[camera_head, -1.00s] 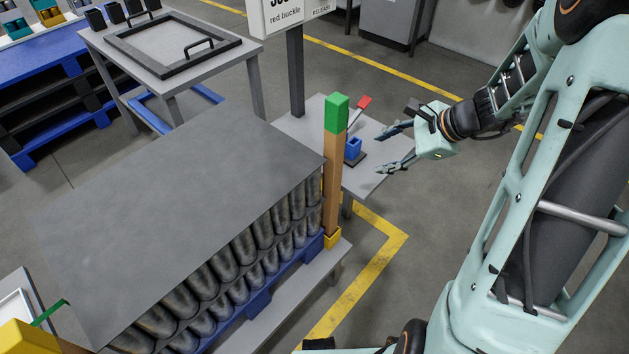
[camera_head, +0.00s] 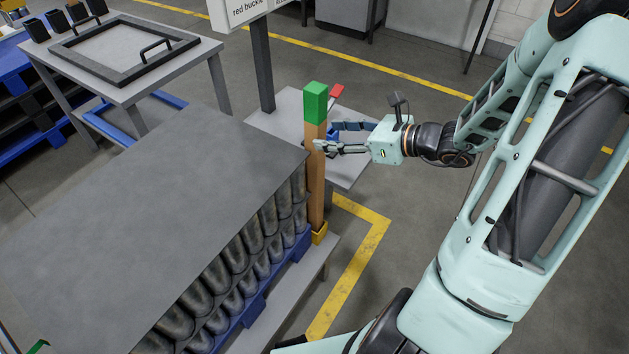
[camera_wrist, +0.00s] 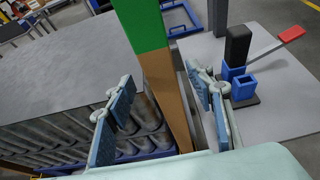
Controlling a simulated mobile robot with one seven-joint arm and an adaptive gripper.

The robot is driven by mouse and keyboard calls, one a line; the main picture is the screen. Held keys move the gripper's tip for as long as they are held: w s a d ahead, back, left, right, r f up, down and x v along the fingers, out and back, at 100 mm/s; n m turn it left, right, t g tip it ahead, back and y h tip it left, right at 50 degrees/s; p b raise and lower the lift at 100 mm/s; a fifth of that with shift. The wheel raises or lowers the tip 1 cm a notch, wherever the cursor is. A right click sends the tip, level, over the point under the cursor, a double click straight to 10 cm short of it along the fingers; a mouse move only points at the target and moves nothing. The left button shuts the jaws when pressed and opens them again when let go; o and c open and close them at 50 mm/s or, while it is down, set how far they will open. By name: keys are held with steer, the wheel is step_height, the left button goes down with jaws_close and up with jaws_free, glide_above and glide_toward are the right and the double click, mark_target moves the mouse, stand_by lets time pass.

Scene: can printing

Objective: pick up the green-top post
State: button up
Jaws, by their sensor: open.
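The green-top post (camera_head: 315,150) stands upright at the right corner of the can stack, its wooden shaft rising from a yellow foot (camera_head: 319,233). Its green top also shows in the wrist view (camera_wrist: 142,22). My gripper (camera_head: 320,142) is open at the upper part of the shaft, below the green top. In the wrist view my gripper's two blue-padded fingers (camera_wrist: 160,112) are spread, with the brown shaft seen between them, closer to the right finger. I cannot tell whether a finger touches the post.
A grey sheet (camera_head: 150,180) covers rows of metal cans (camera_head: 240,255) on a blue pallet, left of the post. A small grey table (camera_head: 275,118) behind holds a blue block device with a red-tipped lever (camera_head: 337,90). A sign post (camera_head: 262,65) rises there.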

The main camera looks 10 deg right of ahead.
mark_target(323, 136)
steer(key=x, duration=0.2)
steer(key=b+x, duration=0.1)
steer(key=x, duration=0.2)
steer(key=shift+w+a+f, duration=0.15)
steer(key=shift+f, duration=0.2)
steer(key=shift+c, duration=0.3)
jaws_close()
